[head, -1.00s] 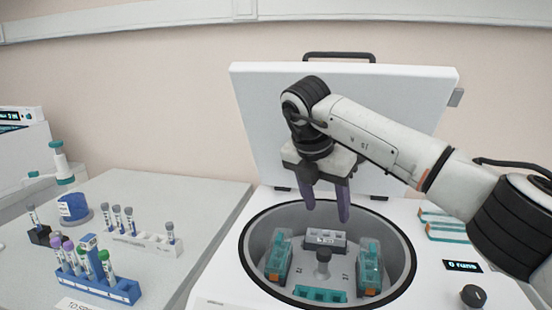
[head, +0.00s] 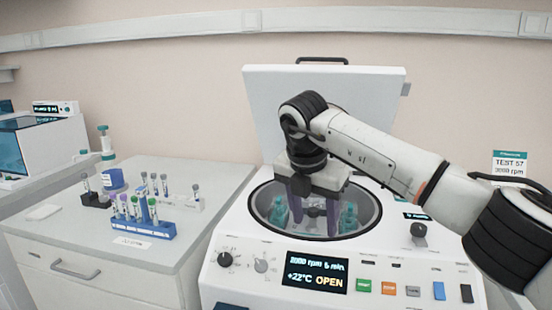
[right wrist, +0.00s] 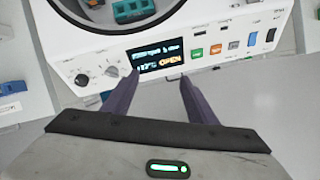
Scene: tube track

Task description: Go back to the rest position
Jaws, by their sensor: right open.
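My right gripper (head: 315,222) hangs pointing down, and in the head view it overlaps the open bowl of the white centrifuge (head: 232,262). Its purple fingers are apart with nothing between them. In the right wrist view the gripper (right wrist: 158,82) shows in front of the centrifuge's front panel, with the display (right wrist: 160,57) reading OPEN beyond the fingertips. The centrifuge lid (head: 262,100) stands raised behind my arm. Teal tube holders (head: 279,213) sit in the bowl, partly hidden by the gripper. My left gripper is not in view.
On the counter at left stand a blue tube rack (head: 150,229) with several capped tubes, a white rack (head: 190,205) and a dark small block (head: 93,200). A drawer cabinet (head: 90,285) is below. A wall (head: 170,70) closes off the back.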

